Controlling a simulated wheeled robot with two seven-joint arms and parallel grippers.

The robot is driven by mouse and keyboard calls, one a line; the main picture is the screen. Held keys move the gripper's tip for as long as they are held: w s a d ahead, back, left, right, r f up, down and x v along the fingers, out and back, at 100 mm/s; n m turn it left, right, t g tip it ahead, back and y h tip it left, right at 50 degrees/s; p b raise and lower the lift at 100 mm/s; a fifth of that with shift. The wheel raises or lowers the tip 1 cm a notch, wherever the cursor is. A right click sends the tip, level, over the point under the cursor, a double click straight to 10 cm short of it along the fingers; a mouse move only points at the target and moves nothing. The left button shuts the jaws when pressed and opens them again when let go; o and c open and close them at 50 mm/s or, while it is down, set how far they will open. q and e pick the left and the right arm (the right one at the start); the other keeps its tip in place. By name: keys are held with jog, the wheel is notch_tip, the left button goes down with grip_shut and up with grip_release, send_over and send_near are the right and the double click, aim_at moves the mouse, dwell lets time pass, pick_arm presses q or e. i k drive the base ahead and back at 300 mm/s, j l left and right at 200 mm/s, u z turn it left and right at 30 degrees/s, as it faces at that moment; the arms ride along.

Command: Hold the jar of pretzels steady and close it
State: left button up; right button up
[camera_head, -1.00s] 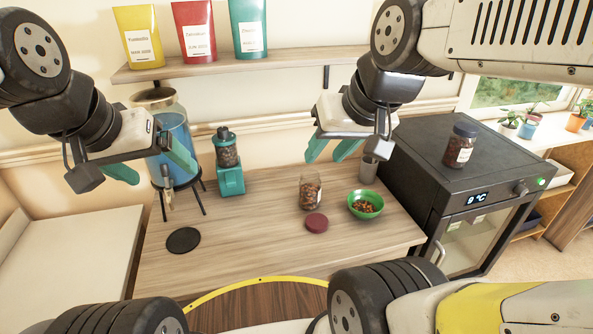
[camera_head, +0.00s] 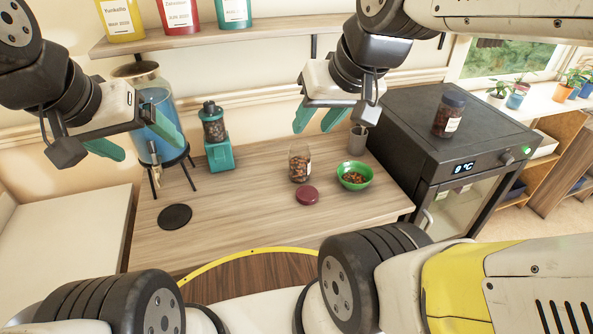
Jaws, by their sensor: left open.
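An open glass jar (camera_head: 299,166) partly filled with brown contents stands upright on the wooden table. A dark red round lid (camera_head: 307,196) lies flat on the table just in front of it, apart from the jar. My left gripper (camera_head: 137,139) is open and empty at the upper left, in front of the blue dispenser in the picture. My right gripper (camera_head: 318,120) is open and empty, with its teal fingers above the jar in the picture. Neither gripper touches the jar or the lid.
A green bowl (camera_head: 354,175) with brown pieces stands right of the jar, with a grey cup (camera_head: 357,140) behind it. A teal grinder (camera_head: 217,140) and a black disc (camera_head: 174,217) are to the left. A black cooler (camera_head: 420,135) carries a closed jar (camera_head: 447,114).

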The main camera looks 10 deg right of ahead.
aim_at(299, 154)
jog(key=u, duration=1.3)
jog(key=k+l, duration=0.65)
jog(key=l, duration=0.3)
jog(key=k+l, duration=0.35)
jog(key=l, duration=0.1)
